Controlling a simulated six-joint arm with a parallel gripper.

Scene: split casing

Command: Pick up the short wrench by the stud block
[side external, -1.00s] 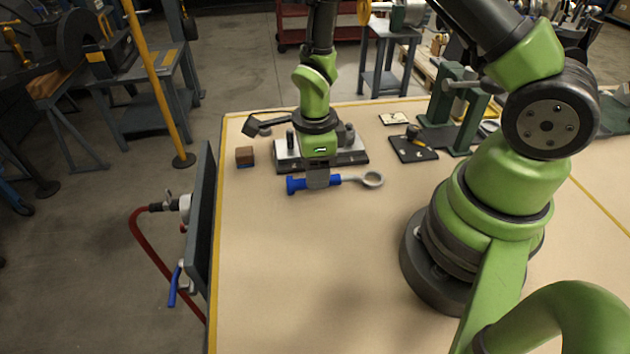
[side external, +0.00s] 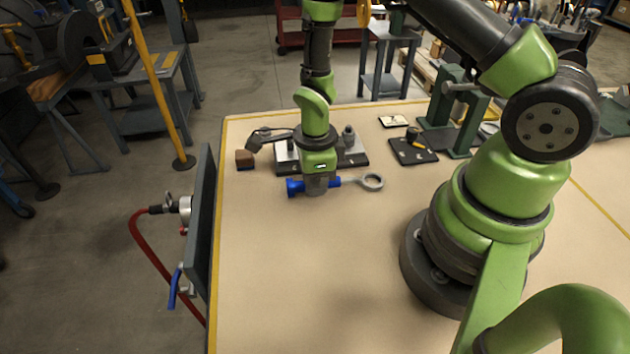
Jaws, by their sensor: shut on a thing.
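The short wrench has a blue handle (side external: 296,187) and a grey ring end (side external: 372,182). It lies crosswise in front of the stud block, ring end to the right. My gripper (side external: 317,188) points down over the middle of the wrench and is shut on it, with blue showing on both sides of the fingers. The fingers hide that middle part. I cannot tell whether the wrench touches the table. The stud block (side external: 352,158), a pale plate on a dark base with upright studs, stands just behind the gripper and is partly hidden by it.
A small brown block (side external: 244,159) sits left of the stud block. A dark plate (side external: 413,151) and a green stand (side external: 464,120) are to the right. A dark upright panel (side external: 200,222) stands at the table's left edge. The front of the table (side external: 300,280) is clear.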

